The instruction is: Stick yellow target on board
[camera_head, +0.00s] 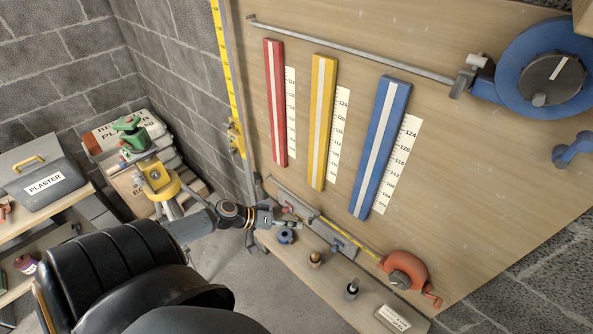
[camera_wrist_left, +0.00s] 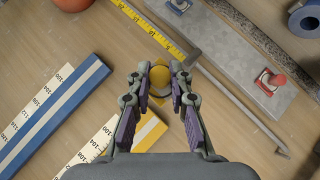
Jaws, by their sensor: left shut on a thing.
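My left gripper (camera_head: 277,218) is at the lower left of the board (camera_head: 440,190) in the head view, near a grey metal plate (camera_head: 345,242). In the head view I cannot make out the target. A blue target (camera_wrist_left: 180,4) and a red target (camera_wrist_left: 275,79) sit on the grey plate. A yellow strip (camera_head: 323,120) stands on the board between a red strip (camera_head: 276,100) and a blue strip (camera_head: 381,145), each beside a number scale.
A yellow measuring tape runs to an orange reel (camera_head: 405,268) at the board's lower edge. A large blue reel (camera_head: 545,70) hangs at upper right. A toolbox (camera_head: 42,178) is at left.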

